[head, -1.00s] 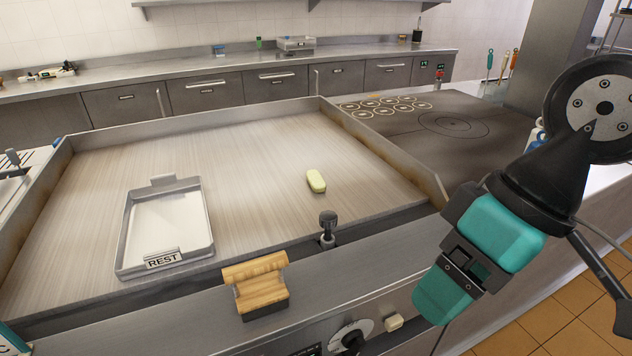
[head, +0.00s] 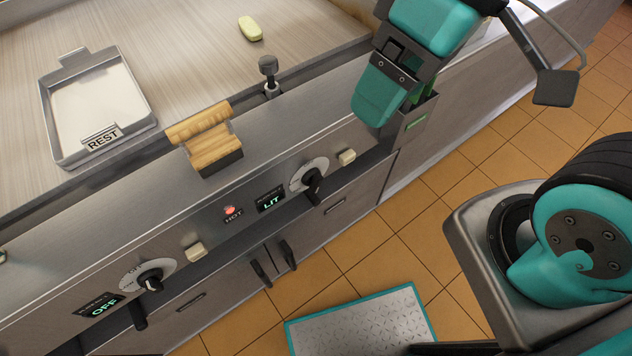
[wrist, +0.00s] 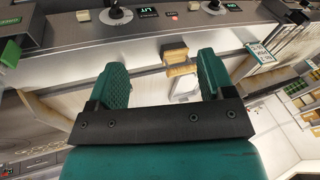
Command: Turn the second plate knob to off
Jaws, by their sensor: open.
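Two black knobs with pale dials sit on the steel front panel in the head view. The right knob (head: 311,182) is beside a display (head: 270,201) reading LIT, and the left knob (head: 150,279) is beside a display (head: 104,306) reading OFF. The LIT-side knob also shows at the top of the wrist view (wrist: 117,14). My gripper (head: 388,98) has teal fingers and is up and right of the LIT-side knob in the head view, apart from it. In the wrist view my gripper (wrist: 163,75) is open, with nothing between its fingers.
A wooden-handled block (head: 208,143) sits on the front ledge. A small black post (head: 269,76) stands behind it. A red HOT lamp (head: 231,211) glows. A floor mat (head: 358,322) lies below.

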